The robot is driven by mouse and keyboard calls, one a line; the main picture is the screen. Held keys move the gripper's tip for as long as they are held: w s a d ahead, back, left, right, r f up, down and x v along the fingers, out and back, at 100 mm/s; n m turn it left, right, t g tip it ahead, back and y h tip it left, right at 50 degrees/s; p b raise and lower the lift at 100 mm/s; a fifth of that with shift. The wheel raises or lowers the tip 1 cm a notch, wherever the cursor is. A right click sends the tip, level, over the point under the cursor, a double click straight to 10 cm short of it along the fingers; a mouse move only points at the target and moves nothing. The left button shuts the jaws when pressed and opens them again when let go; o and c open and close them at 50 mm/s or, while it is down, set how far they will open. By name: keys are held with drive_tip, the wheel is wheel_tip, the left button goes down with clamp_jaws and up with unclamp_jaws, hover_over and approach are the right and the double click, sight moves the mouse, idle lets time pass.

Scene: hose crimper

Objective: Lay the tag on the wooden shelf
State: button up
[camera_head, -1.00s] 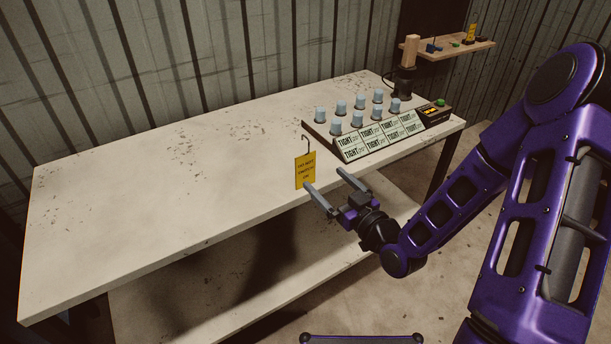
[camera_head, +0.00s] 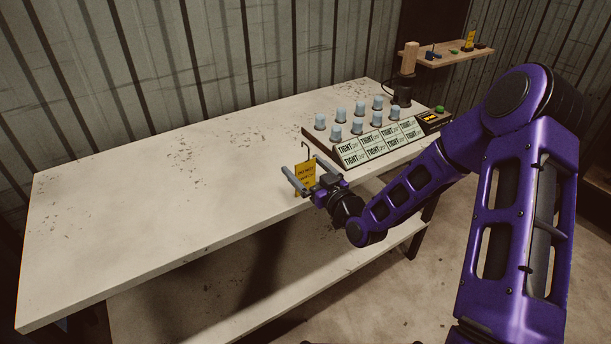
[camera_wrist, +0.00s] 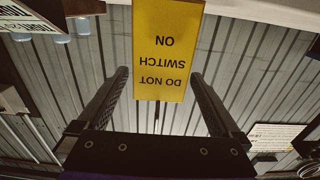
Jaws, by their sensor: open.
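The yellow tag (camera_head: 305,174), hanging under a thin dark hook (camera_head: 305,147), is near the front edge of the white table. In the wrist view the tag (camera_wrist: 167,50) appears upside down and reads "DO NOT SWITCH ON". My gripper (camera_head: 303,166) is at the tag, with one finger on either side of it in the picture. In the wrist view gaps show between the tag and both fingers (camera_wrist: 160,76). The fingers are open and hold nothing. The wooden shelf (camera_head: 428,62) is on the wall at the upper right.
A sloped rack (camera_head: 333,149) of "TIGHT" labels and several pale blue caps stands right of the tag. A dark device (camera_head: 403,88) stands behind it. The table's left side (camera_head: 130,215) is clear.

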drive_tip(key=c, duration=1.4)
wheel_tip(320, 180, up, 9)
drive_tip(key=shift+f+p, duration=0.1)
drive_tip(key=shift+p, duration=0.85)
drive_tip(key=s+d+f+m+t+h+p, duration=0.1)
drive_tip(key=s+d+f+m+h+p, duration=0.1)
drive_tip(key=d+h, duration=0.3)
drive_tip(key=s+d+f+m+t+h+p, duration=0.2)
drive_tip(key=d+f+m+h, duration=0.2)
drive_tip(key=d, duration=0.7)
drive_tip(key=shift+f+m+h, duration=0.4)
drive_tip(key=shift+f+h, duration=0.1)
drive_tip(key=shift+f, duration=0.05)
